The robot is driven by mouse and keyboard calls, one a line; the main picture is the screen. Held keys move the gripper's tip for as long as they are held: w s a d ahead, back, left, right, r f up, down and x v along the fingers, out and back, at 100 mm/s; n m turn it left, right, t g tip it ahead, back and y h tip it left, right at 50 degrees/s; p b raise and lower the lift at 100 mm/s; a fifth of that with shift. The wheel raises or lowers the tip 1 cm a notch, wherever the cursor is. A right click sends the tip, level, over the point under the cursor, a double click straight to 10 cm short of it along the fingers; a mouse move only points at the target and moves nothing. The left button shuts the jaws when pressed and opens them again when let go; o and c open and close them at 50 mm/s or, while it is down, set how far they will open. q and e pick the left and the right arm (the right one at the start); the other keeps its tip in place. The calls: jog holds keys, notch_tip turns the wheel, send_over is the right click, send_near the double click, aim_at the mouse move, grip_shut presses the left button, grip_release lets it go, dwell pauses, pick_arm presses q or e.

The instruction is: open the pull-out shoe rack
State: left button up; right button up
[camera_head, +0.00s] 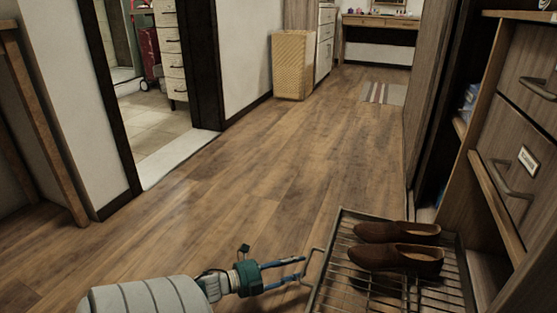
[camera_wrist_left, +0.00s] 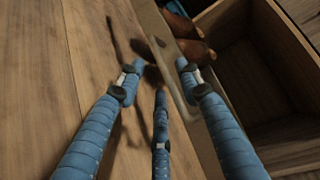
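The pull-out shoe rack (camera_head: 462,272) is a dark wire tray at the lower right of the head view, extending out of the wooden cabinet over the floor. Two brown shoes (camera_head: 396,258) lie on it. Its thin handle (camera_head: 312,268) is at the left end. My left gripper (camera_head: 300,272) is beside the handle with its blue fingers spread apart. In the left wrist view, the handle (camera_wrist_left: 176,88) passes close to the right finger of the gripper (camera_wrist_left: 160,72); I cannot tell whether they touch. The shoes (camera_wrist_left: 192,50) show beyond. My right gripper is not in view.
The cabinet's wooden drawers (camera_head: 508,150) with metal handles stand at the right. The wooden floor (camera_head: 270,180) left of the rack is clear. A doorway and walls line the left. A wicker basket (camera_head: 292,66) stands further back.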

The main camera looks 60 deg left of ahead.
pick_arm(q)
jog(key=v, duration=0.7)
jog(key=shift+s, duration=0.1)
